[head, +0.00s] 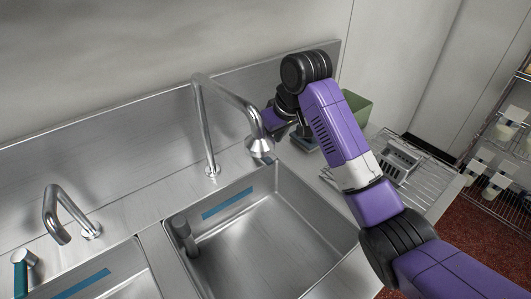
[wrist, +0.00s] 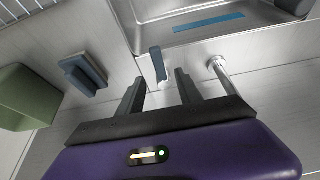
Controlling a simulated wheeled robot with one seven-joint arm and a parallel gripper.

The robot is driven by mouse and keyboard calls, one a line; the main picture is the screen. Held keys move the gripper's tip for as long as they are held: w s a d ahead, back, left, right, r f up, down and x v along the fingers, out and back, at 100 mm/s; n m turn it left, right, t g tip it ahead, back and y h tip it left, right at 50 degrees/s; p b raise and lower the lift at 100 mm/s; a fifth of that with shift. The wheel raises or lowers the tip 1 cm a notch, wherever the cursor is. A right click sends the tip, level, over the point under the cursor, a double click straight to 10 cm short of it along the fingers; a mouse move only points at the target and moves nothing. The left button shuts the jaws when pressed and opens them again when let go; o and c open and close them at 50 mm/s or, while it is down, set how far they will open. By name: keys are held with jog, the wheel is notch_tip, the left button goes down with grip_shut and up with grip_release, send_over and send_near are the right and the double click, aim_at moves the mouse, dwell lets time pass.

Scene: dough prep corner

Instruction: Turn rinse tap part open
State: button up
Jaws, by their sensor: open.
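A tall gooseneck tap (head: 207,125) stands behind the right basin, its spout head hanging over the basin's back edge. In the wrist view, the tap's round base (wrist: 218,64) is right of my gripper. A blue-grey lever (wrist: 158,64) stands at the basin rim, beside that base. My gripper (wrist: 160,84) is open, with one finger on each side of the lever's line in the picture. I cannot tell whether either finger touches it. In the head view, my gripper (head: 270,122) is right of the gooseneck, behind its spout head, which partly hides the lever area.
A shorter tap (head: 56,215) and a teal-marked lever (head: 24,262) stand at the left basin. A green bin (wrist: 24,98) and a blue-grey block (wrist: 82,74) sit on the counter left in the wrist view. A wire rack (head: 425,175) lies right of the basin (head: 285,235).

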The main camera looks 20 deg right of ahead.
aim_at(264, 155)
jog(key=shift+p+x, duration=0.3)
jog(key=shift+x, duration=3.45)
jog(key=shift+s+d+f, duration=0.1)
jog(key=shift+s+d, duration=0.05)
grip_shut()
